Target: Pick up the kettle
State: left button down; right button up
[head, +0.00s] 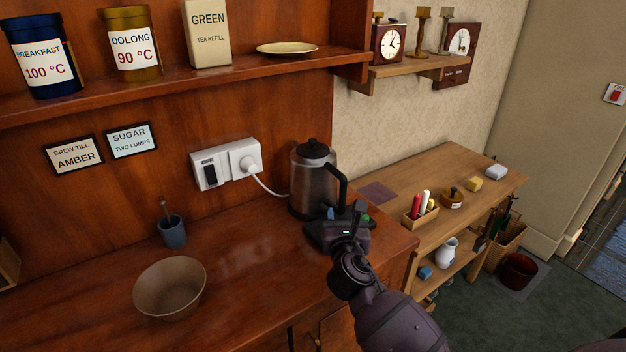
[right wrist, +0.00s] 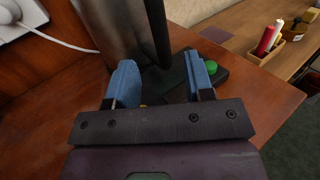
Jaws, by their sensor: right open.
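The kettle (head: 310,182) has a grey translucent body, a black lid and a black handle on its right side. It stands upright on a dark base at the right end of the wooden counter. My right gripper (head: 344,214) is at the kettle's front right, close to the lower end of the handle. In the right wrist view the fingers of the right gripper (right wrist: 160,85) are blue and apart, with the kettle body (right wrist: 112,35) and the black handle (right wrist: 157,30) just beyond them. Nothing is seen between the fingertips but the base. My left gripper is not in view.
A white socket (head: 225,164) with a plugged cord is on the wall left of the kettle. A brown bowl (head: 170,290) and a blue cup (head: 172,233) stand on the counter's left. A green button (right wrist: 211,67) is on the base. A lower wooden bench (head: 450,170) stands right.

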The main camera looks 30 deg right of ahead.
aim_at(342, 204)
jog(key=shift+b+x, duration=0.4)
jog(key=shift+x, duration=2.45)
jog(key=shift+d+f, duration=0.1)
jog(key=shift+s, duration=0.1)
grip_shut()
